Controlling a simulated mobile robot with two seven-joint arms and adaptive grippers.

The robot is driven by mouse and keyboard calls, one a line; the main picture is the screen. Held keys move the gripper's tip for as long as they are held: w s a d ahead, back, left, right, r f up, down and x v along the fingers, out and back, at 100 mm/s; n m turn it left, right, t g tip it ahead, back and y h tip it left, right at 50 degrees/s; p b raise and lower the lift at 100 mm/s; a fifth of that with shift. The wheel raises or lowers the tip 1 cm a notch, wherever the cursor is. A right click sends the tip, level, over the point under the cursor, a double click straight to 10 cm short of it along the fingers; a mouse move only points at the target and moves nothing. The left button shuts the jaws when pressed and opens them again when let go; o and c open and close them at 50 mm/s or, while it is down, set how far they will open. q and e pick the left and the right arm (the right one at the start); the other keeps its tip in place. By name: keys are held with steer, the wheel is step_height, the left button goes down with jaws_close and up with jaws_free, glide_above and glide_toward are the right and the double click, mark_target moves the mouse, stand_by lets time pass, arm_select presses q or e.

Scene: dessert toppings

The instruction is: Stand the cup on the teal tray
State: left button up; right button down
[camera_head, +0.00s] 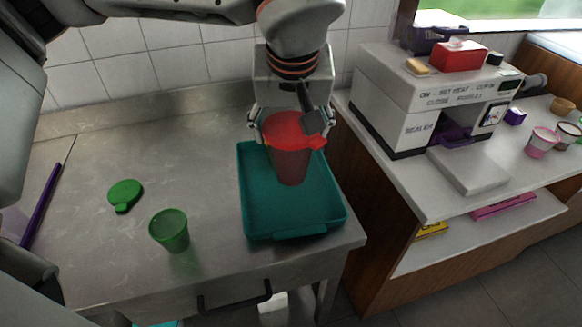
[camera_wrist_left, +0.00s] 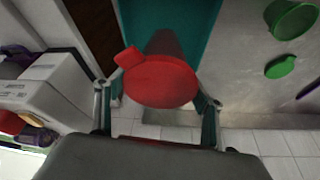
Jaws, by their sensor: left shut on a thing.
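A red cup (camera_head: 291,166) with a red lid (camera_head: 288,130) is upright in my left gripper (camera_head: 291,125), whose fingers are on both sides near its top. The cup is over the far part of the teal tray (camera_head: 294,237) on the steel counter. I cannot tell whether its base touches the tray floor. In the left wrist view, the red lid (camera_wrist_left: 160,82) hides much of the cup, with the teal tray (camera_wrist_left: 200,22) behind. My right gripper is not in view.
A green cup (camera_head: 170,232) and a green lid (camera_head: 125,195) are left of the tray. A sealing machine (camera_head: 420,100) stands on the right counter (camera_head: 440,210). A tiled wall (camera_head: 130,60) is close behind. The counter's left part is mostly clear.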

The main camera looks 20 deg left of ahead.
mark_target(292, 141)
arm_select(q)
steer(key=shift+f, duration=4.4)
steer(key=shift+f+b, duration=0.2)
steer(key=shift+b, duration=0.15)
steer(key=o, duration=1.1)
steer(key=shift+o, duration=0.2)
steer(key=shift+r, duration=0.1)
steer(key=shift+r, duration=0.25)
steer(key=v, duration=1.1)
steer(key=shift+r+p, duration=0.1)
steer(key=shift+p, duration=0.25)
steer(key=shift+s+r, duration=0.15)
steer(key=shift+r, duration=0.15)
